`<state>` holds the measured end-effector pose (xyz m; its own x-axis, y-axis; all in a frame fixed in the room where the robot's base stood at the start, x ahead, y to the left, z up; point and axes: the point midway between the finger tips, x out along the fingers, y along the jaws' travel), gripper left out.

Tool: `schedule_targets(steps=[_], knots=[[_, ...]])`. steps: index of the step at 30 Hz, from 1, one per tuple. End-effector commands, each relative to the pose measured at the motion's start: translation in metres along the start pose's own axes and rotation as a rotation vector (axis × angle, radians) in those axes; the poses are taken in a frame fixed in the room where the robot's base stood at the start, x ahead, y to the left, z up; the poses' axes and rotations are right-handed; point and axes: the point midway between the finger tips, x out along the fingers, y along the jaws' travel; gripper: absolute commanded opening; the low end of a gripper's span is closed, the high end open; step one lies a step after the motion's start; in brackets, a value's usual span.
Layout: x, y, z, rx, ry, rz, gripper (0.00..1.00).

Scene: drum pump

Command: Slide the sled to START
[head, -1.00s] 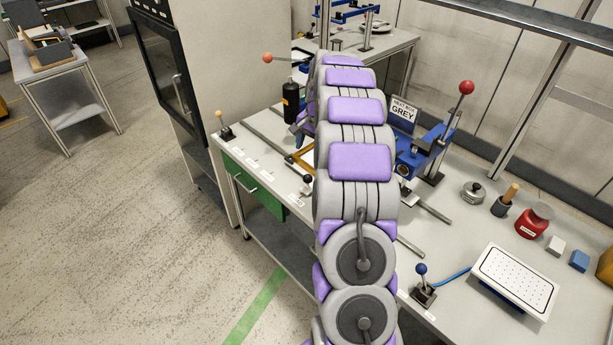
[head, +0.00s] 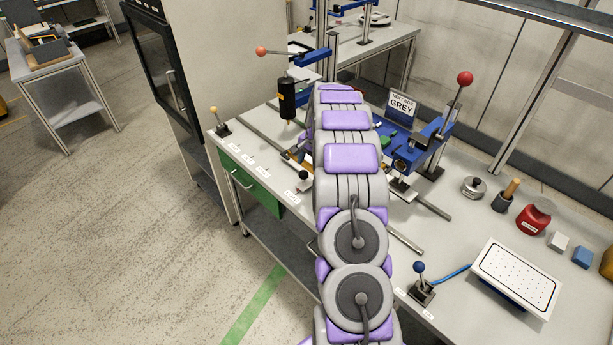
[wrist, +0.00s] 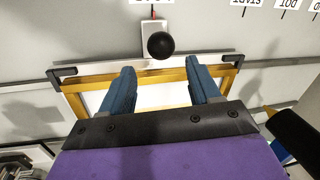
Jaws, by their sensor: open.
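The sled (wrist: 88,84) shows in the wrist view as a gold-edged frame with a pale panel and dark corner clips, lying across two rails. A black ball knob (wrist: 161,45) sits on a pale plate at its far edge. My gripper (wrist: 161,76) is open over the sled, its two blue fingers spread and apart from the knob. I cannot tell whether the fingertips touch the frame. In the head view the knob (head: 303,175) shows just left of my arm, near white labels at the bench front. My arm hides my gripper and most of the sled there.
A black cylinder (head: 287,98) hangs under an orange-knobbed lever behind the sled. A blue press (head: 409,153) with a red-knobbed lever stands right of my arm. A blue-knobbed joystick (head: 421,284) and a perforated white plate (head: 516,279) are at front right. A green drawer (head: 250,184) is below.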

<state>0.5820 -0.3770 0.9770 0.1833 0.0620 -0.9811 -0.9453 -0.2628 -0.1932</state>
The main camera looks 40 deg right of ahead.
Motion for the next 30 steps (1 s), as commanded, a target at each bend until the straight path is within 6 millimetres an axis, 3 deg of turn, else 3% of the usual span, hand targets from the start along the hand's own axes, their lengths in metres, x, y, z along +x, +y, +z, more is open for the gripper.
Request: schedule_targets(steps=[3, 9, 20, 30], knots=[[0.026, -0.001, 0.005, -0.002, 0.001, 0.004, 0.62], [0.054, -0.001, 0.006, -0.003, 0.003, 0.003, 0.62], [0.062, 0.0, -0.001, -0.001, 0.0, -0.002, 0.62], [0.061, -0.002, 0.006, -0.003, 0.003, 0.002, 0.29]])
